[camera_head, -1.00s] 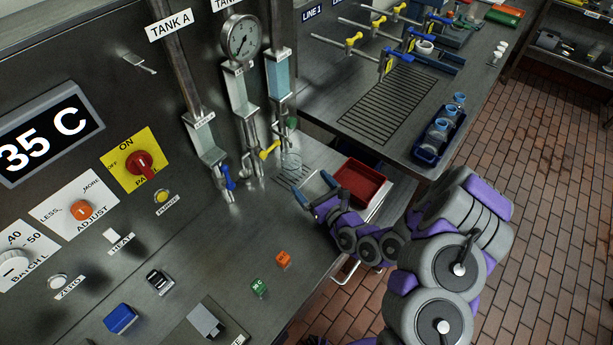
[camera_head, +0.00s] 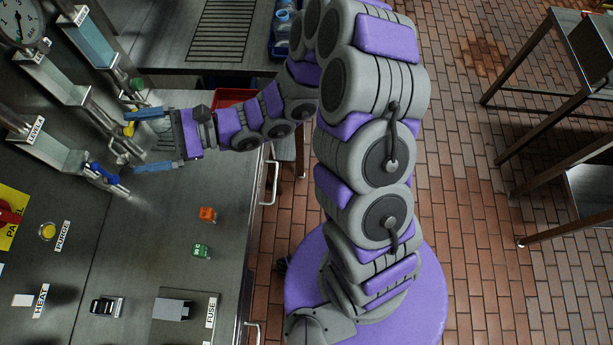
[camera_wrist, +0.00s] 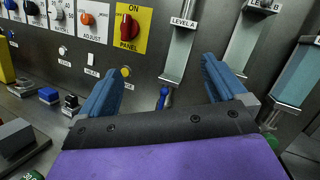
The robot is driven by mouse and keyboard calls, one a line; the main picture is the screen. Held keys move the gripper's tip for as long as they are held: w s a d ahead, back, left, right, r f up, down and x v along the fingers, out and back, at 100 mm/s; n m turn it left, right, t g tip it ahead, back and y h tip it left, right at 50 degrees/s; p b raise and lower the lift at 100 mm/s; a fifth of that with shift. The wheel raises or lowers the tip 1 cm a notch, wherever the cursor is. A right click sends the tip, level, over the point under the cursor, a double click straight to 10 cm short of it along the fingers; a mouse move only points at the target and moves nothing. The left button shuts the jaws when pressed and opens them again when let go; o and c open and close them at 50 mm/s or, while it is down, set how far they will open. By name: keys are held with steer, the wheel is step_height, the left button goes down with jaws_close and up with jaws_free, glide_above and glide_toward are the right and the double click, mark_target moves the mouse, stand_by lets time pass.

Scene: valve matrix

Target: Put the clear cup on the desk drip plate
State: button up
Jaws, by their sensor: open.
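My gripper (camera_head: 138,141) is open in the head view, low over the desk, its two blue fingers pointing left at the taps under the tank gauges. In the wrist view, my gripper (camera_wrist: 160,78) shows both fingers wide apart with nothing visible held between them. One finger is near the yellow-handled tap (camera_head: 130,128), the other near the blue-handled tap (camera_head: 104,173).
A red tray (camera_head: 228,97) is partly hidden behind my arm. A blue rack with cups (camera_head: 284,40) stands on the far bench beside a slotted grate (camera_head: 222,30). Orange (camera_head: 207,214) and green (camera_head: 201,251) blocks lie on the desk. The control panel borders the left.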

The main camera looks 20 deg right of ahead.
steer(key=s+d+r+n+g+h, duration=0.1)
steer(key=s+d+n+g+h, duration=0.4)
steer(key=s, duration=0.4)
steer(key=s+d+r+n+g+h, duration=0.2)
steer(key=s+d+n+g+h, duration=0.15)
steer(key=s+n, duration=0.45)
steer(key=s+d+f+t+h, duration=0.1)
steer(key=d+h, duration=0.5)
steer(key=d, duration=0.6)
steer(key=s+d+f+t+h, duration=0.1)
steer(key=s+d+t+h, duration=0.2)
steer(key=d, duration=0.9)
steer(key=t+h, duration=0.2)
steer(key=h, duration=0.1)
steer(key=shift+s+d+n, duration=0.15)
steer(key=shift+s+n, duration=0.15)
steer(key=shift+s, duration=0.05)
